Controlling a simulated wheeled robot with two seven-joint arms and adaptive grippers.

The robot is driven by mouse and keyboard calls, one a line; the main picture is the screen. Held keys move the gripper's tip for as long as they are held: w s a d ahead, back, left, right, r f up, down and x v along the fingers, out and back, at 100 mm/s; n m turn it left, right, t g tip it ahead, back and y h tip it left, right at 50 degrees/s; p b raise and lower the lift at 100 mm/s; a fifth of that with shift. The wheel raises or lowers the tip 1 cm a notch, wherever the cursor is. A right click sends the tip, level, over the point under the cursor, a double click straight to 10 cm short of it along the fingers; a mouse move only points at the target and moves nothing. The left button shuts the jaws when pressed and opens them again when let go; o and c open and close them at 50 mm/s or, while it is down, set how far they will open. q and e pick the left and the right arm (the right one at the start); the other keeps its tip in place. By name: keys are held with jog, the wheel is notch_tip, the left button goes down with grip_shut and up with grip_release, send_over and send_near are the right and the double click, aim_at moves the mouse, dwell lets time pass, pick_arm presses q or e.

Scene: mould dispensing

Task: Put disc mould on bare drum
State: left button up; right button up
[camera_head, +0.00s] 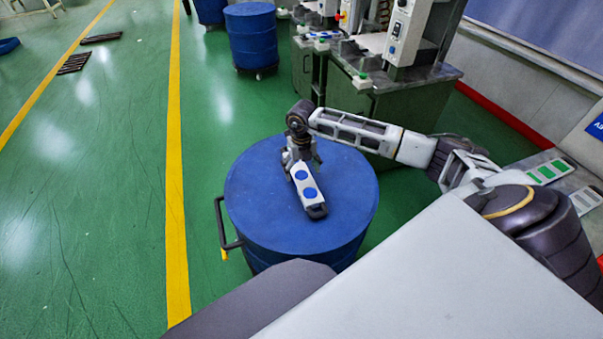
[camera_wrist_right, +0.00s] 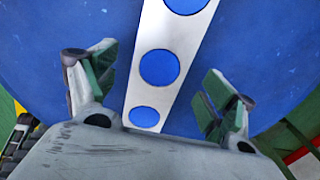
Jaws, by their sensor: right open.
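The disc mould (camera_head: 309,188) is a pale bar with round blue spots and a dark near end. It lies on top of the blue drum (camera_head: 260,215), right in front of me. In the right wrist view the mould (camera_wrist_right: 177,35) runs up from between the fingers, and the drum top (camera_wrist_right: 60,30) fills most of the background. My right gripper (camera_head: 302,164) is over the far end of the mould. In the wrist view its green-padded fingers (camera_wrist_right: 160,82) are spread, one on each side of the mould, with gaps. My left gripper is out of view.
Another blue drum (camera_head: 252,42) stands on casters at the back, with part of a third (camera_head: 209,10) beyond it. Machine benches (camera_head: 385,105) stand behind my right arm. A handle (camera_head: 228,225) sticks out left of the near drum. The green floor at left is mostly clear.

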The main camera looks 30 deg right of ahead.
notch_tip(320, 180, up, 10)
jog(key=shift+f, duration=0.2)
dwell(0.8)
